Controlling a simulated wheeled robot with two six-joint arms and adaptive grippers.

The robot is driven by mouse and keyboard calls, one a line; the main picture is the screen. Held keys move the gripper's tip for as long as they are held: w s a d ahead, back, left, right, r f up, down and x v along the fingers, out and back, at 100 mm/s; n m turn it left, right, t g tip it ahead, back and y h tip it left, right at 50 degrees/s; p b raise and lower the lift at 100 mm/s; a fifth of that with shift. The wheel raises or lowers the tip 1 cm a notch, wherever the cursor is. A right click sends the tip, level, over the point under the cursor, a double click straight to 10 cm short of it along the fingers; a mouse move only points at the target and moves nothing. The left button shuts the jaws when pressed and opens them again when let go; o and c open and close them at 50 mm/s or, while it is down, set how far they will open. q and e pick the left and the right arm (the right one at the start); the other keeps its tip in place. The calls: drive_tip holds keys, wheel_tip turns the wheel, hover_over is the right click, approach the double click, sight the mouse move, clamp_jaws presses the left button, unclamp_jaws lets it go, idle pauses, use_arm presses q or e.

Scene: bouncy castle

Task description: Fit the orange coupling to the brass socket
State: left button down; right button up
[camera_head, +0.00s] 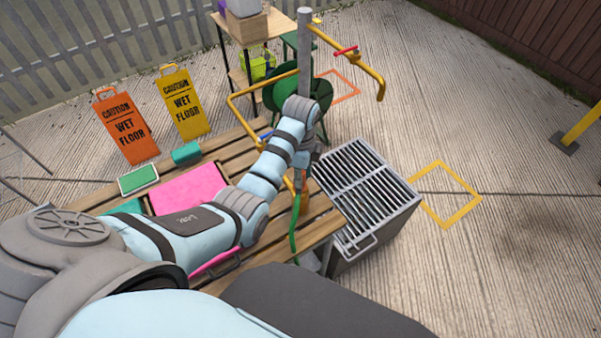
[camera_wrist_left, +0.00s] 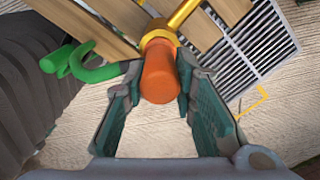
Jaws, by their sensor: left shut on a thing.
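The orange coupling (camera_wrist_left: 160,78) sits between the fingers of my left gripper (camera_wrist_left: 160,90), which is shut on it, in the left wrist view. A brass-coloured ring, the socket (camera_wrist_left: 158,38), is directly at the coupling's far end, with a yellow pipe (camera_wrist_left: 185,12) running up from it. The two look in line and touching or nearly so; I cannot tell whether they are joined. A green hose (camera_wrist_left: 90,70) curls at the left. In the head view the left gripper (camera_head: 300,175) is largely hidden by its wrist, with the coupling (camera_head: 304,187) just below. My right gripper is not in view.
A slatted wooden bench (camera_head: 315,210) lies below my left arm, with a pink board (camera_head: 188,188) on it. A metal grate box (camera_head: 362,185) stands close to the right. A grey post (camera_head: 304,60) with yellow pipes and a green reel (camera_head: 285,95) stands behind. Ground at far right is mostly clear.

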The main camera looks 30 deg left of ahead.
use_arm(q)
drive_tip(key=shift+f+b, duration=0.35)
drive_tip(key=shift+f, duration=0.4)
idle(0.3)
drive_tip(key=c, duration=1.2)
unclamp_jaws()
drive_tip(key=shift+c, duration=0.2)
